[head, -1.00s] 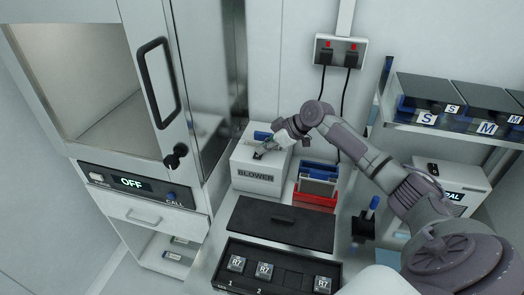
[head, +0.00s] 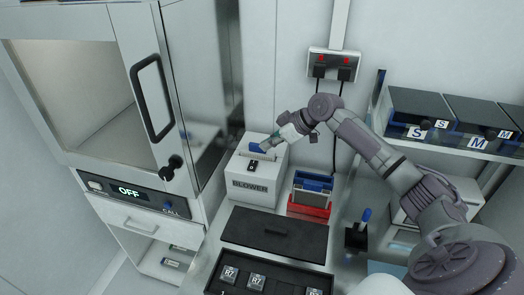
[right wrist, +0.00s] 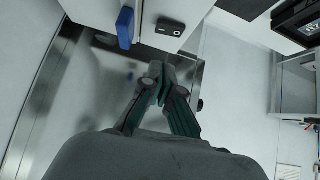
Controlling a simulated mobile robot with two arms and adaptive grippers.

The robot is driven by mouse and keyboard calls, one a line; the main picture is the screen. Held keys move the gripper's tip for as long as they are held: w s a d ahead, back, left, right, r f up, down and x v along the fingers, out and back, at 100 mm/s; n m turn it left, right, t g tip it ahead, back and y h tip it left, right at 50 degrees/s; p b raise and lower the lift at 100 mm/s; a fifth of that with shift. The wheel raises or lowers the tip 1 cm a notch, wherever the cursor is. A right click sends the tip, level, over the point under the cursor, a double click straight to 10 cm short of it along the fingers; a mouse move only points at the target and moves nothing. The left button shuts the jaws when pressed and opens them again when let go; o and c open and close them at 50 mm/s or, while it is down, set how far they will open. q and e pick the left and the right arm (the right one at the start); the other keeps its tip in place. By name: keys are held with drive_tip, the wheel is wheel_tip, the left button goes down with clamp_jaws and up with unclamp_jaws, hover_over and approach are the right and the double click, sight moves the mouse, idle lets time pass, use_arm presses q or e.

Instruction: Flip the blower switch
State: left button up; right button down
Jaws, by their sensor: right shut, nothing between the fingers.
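The white blower box (head: 258,190), labelled BLOWER on its front, stands on the bench between the cabinet and a red-based rack. Its small black switch (head: 252,165) sits on the top face, and a blue part (head: 255,147) is behind it. My right gripper (head: 266,148) is shut and empty, over the back of the box and apart from the switch. In the right wrist view, the shut fingertips (right wrist: 158,84) lie below the blue part (right wrist: 125,27) and the black switch (right wrist: 171,27). I cannot tell which way the switch is set. My left gripper is out of view.
The cabinet with a display reading OFF (head: 129,190) stands close on the left. The rack (head: 310,193) stands just right of the blower. A dark lid (head: 275,234) and a black tray (head: 300,268) lie in front. Wall sockets (head: 332,65) with cables are behind.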

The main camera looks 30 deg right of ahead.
drive_tip(key=v, duration=0.2)
drive_tip(key=b+v, duration=0.1)
drive_tip(key=v, duration=0.2)
drive_tip(key=shift+s+a+r+b, duration=0.15)
drive_tip(key=shift+s+r+b, duration=0.05)
drive_tip(key=shift+r+b, duration=0.2)
